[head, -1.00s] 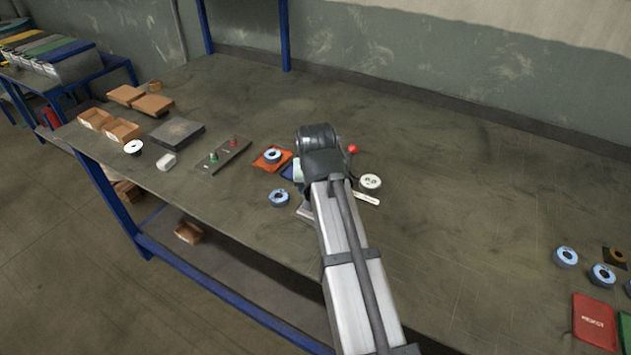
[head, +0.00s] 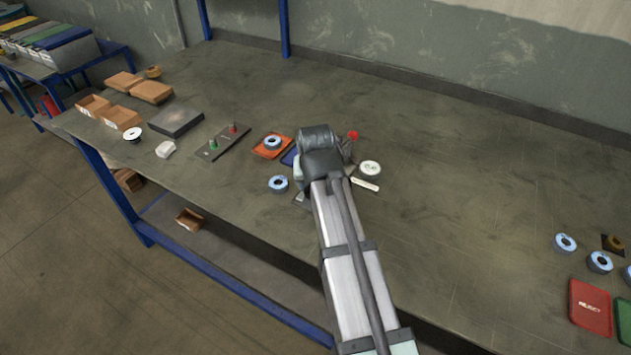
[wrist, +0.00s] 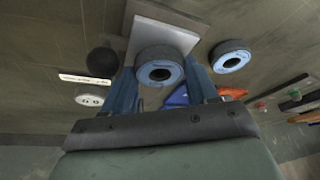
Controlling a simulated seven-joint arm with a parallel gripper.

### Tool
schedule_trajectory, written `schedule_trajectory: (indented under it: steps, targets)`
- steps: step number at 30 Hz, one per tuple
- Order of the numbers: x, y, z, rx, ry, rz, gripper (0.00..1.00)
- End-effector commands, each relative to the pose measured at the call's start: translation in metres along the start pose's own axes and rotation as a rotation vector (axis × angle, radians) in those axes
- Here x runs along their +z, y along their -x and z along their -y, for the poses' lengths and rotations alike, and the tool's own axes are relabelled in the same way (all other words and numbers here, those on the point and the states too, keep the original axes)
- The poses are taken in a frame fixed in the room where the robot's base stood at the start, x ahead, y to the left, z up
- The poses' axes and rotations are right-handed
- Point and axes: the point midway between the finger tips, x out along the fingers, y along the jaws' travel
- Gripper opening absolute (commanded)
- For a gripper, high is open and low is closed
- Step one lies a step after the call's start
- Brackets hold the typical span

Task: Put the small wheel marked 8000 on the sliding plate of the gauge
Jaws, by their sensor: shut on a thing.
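My gripper (wrist: 161,68) is shut on a dark small wheel (wrist: 158,56) with a pale blue label ring, between its two blue fingers in the wrist view. The marking on the label is too small to read. A pale flat plate (wrist: 166,36), seemingly the gauge's sliding plate, lies behind the held wheel. I cannot tell whether wheel and plate touch. In the head view my arm hides the held wheel and most of the gauge; a red knob (head: 352,135) shows past my wrist. A dark round knob (wrist: 101,62) is left of the plate in the wrist view.
A second blue-ringed wheel (head: 278,184) lies just left of my gripper; another sits on an orange mat (head: 262,152). A white round piece (head: 370,168) and a pale label strip (head: 365,185) are at the right. The bench further right is clear up to several wheels and a red mat (head: 590,307).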

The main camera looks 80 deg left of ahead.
Motion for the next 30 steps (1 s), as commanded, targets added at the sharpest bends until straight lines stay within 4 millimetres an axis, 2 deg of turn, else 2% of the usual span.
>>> schedule_trajectory:
  steps: [2, 3, 11, 21, 30]
  targets:
    - [0.001, -0.002, 0.000, 0.000, 0.000, 0.000, 0.26]
    - [0.001, -0.001, 0.000, 0.000, 0.000, -0.001, 0.62]
    - [0.001, -0.002, -0.001, 0.002, -0.001, 0.001, 0.87]
    - [0.002, 0.000, -0.001, 0.003, -0.002, 0.005, 0.88]
    - [-0.009, 0.023, -0.001, 0.001, -0.001, 0.002, 0.88]
